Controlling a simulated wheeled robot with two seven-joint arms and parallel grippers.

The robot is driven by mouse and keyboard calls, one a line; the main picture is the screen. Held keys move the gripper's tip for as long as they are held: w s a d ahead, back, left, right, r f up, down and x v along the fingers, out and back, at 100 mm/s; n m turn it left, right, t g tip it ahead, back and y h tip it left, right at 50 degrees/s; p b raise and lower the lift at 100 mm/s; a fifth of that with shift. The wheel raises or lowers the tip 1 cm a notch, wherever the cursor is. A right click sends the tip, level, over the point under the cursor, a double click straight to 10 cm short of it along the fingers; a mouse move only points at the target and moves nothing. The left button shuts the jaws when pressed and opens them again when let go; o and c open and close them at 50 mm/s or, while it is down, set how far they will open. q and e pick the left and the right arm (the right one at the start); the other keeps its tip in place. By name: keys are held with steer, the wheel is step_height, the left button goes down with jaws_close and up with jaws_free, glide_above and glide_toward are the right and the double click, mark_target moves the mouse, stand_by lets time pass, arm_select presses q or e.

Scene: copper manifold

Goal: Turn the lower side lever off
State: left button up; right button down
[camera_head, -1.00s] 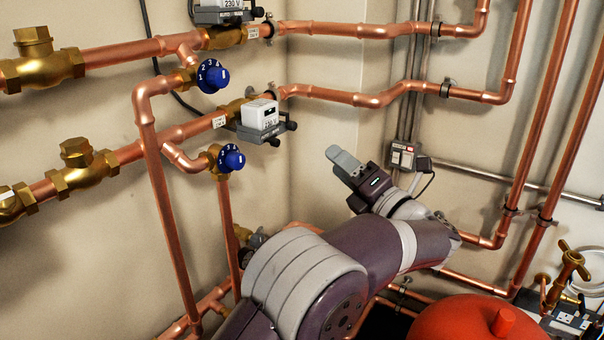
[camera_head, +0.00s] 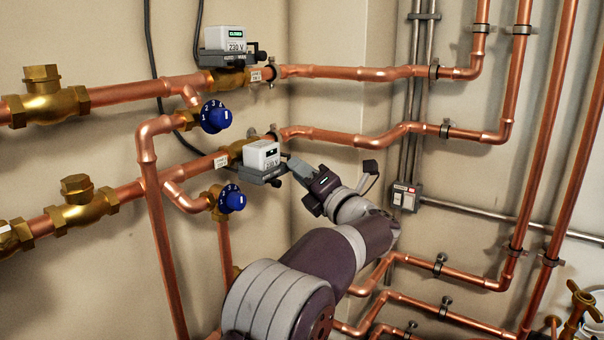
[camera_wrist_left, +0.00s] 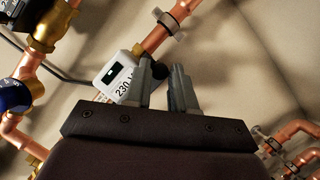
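The lower actuator box (camera_head: 262,155) is white with "230 V" on it and sits on a grey base on the lower copper pipe. Its dark side lever (camera_head: 276,183) is at the base's right end, partly hidden by my gripper. My left gripper (camera_head: 295,170) reaches in from the lower right, its fingertips right beside the box and lever. In the left wrist view, the fingers of my left gripper (camera_wrist_left: 163,70) are apart, with a dark round knob (camera_wrist_left: 159,71) showing between their tips. I cannot tell whether they touch it. My right gripper is not in view.
Blue dials (camera_head: 213,117) and (camera_head: 231,199) sit left on the pipes. Copper pipes run along both walls. A grey electrical box (camera_head: 405,197) is on the right of my wrist.

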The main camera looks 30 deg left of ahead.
arm_select(q)
jaws_close()
steer(key=shift+r+m+g+h+p, duration=0.2)
steer(key=shift+m+g+h+p, duration=0.45)
steer(key=shift+m+p, duration=3.25)
steer(key=shift+r+m+g+h+p, duration=0.25)
steer(key=shift+m+h+p, duration=0.7)
steer(key=shift+p, duration=5.7)
steer(key=shift+r+m+g+h+p, duration=0.1)
steer(key=shift+m+g+h+p, duration=0.6)
steer(key=shift+m+p, duration=3.2)
steer(key=n+p, duration=0.2)
steer(key=n, duration=0.1)
steer(key=shift+p, duration=0.4)
